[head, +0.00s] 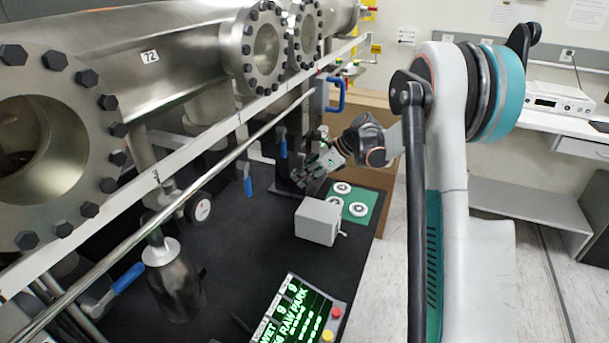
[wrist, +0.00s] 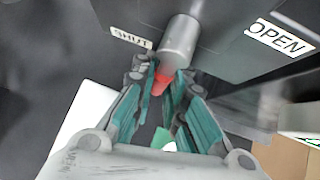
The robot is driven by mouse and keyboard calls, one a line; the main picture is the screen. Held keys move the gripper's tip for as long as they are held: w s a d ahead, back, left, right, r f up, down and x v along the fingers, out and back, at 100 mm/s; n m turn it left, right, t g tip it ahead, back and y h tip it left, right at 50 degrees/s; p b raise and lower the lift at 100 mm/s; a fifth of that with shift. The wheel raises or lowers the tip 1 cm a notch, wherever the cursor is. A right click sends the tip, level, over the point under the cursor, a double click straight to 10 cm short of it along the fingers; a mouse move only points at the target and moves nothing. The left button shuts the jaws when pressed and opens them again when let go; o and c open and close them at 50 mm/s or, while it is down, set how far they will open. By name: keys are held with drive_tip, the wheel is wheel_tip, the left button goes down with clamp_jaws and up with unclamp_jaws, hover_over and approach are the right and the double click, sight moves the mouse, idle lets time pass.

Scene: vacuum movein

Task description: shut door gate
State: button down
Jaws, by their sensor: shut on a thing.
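My gripper (wrist: 166,86) shows large in the wrist view, its teal-padded fingers on either side of a red-tipped handle (wrist: 163,82). The fingers are shut on this handle. A grey metal cylinder (wrist: 180,42) stands out just behind the red tip. A SHUT label (wrist: 131,38) is at the cylinder's left and an OPEN label (wrist: 278,37) at its right, both on a dark surface. In the head view my gripper (head: 312,170) is by a dark post at the bench's far right. The handle cannot be made out there, and which part is the gate is unclear.
A grey box (head: 318,221) and a green mat (head: 379,195) with white rings are near my gripper. Steel chambers (head: 130,62) and a long rail fill the left. A blue handle (head: 340,95) is above my gripper. A display panel (head: 296,312) is in front.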

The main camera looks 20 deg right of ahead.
drive_tip(key=shift+s+a+f, duration=0.1)
drive_tip(key=shift+s+a, duration=0.15)
drive_tip(key=shift+a, duration=0.05)
drive_tip(key=c, duration=1.6)
unclamp_jaws()
drive_tip(key=shift+a, duration=0.1)
drive_tip(key=shift+c, duration=0.2)
drive_tip(key=s+d+r, duration=0.2)
drive_tip(key=s+d, duration=0.1)
drive_tip(key=d, duration=0.4)
drive_tip(key=s+d+r, duration=0.1)
drive_tip(key=s+d, duration=0.3)
drive_tip(key=d, duration=0.2)
drive_tip(key=shift+s+d+r, duration=0.25)
drive_tip(key=shift+d+r, duration=0.1)
drive_tip(key=shift+d, duration=0.05)
